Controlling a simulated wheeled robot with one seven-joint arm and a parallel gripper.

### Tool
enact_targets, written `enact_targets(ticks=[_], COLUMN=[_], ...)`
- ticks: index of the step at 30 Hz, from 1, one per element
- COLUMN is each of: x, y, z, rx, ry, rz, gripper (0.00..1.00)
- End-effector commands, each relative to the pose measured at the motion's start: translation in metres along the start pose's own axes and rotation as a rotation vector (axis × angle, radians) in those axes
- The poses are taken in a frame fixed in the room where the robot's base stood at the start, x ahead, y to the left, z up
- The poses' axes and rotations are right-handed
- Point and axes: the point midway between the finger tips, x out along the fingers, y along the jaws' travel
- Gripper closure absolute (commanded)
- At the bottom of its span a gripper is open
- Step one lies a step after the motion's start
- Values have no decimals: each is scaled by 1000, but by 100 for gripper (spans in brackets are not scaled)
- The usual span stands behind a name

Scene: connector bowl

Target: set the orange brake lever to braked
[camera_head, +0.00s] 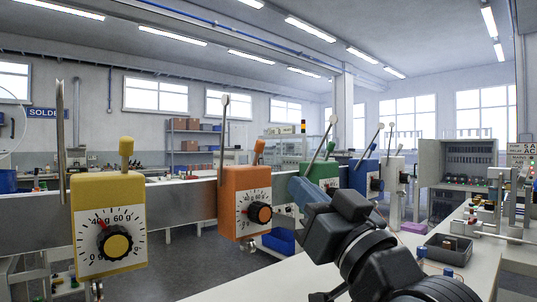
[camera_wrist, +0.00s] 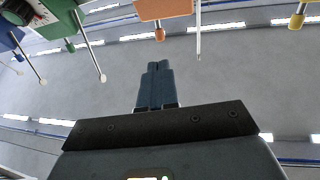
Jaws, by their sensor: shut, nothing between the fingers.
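The orange unit (camera_head: 246,203) hangs on the grey rail, with a dial and black knob on its front. Its short orange brake lever (camera_head: 258,150) sticks up from the top, leaning slightly right. A thin metal rod with a pale tip (camera_head: 223,130) rises beside it. In the wrist view, which looks upside down, the orange unit (camera_wrist: 163,8) is at the top edge and its lever tip (camera_wrist: 160,34) points down. My gripper (camera_head: 297,186) is right of the orange unit; its fingers (camera_wrist: 156,64) are shut and empty, apart from the lever.
A yellow unit (camera_head: 108,220) stands to the left with its own lever and rod. Green (camera_head: 322,172), blue (camera_head: 362,176) and white (camera_head: 392,172) units line the rail to the right. A bench (camera_head: 215,288) with a dark tray (camera_head: 449,249) is at right.

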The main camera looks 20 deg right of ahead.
Motion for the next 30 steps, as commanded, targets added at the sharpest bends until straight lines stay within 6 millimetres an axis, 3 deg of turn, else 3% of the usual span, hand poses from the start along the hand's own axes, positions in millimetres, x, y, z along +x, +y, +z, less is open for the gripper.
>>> enact_targets(ticks=[15,21,30], x=[98,117,121], y=[0,0,0], z=[-2,-1,0], rx=[0,0,-1], ry=[-1,0,0], rz=[0,1,1], gripper=[100,100,100])
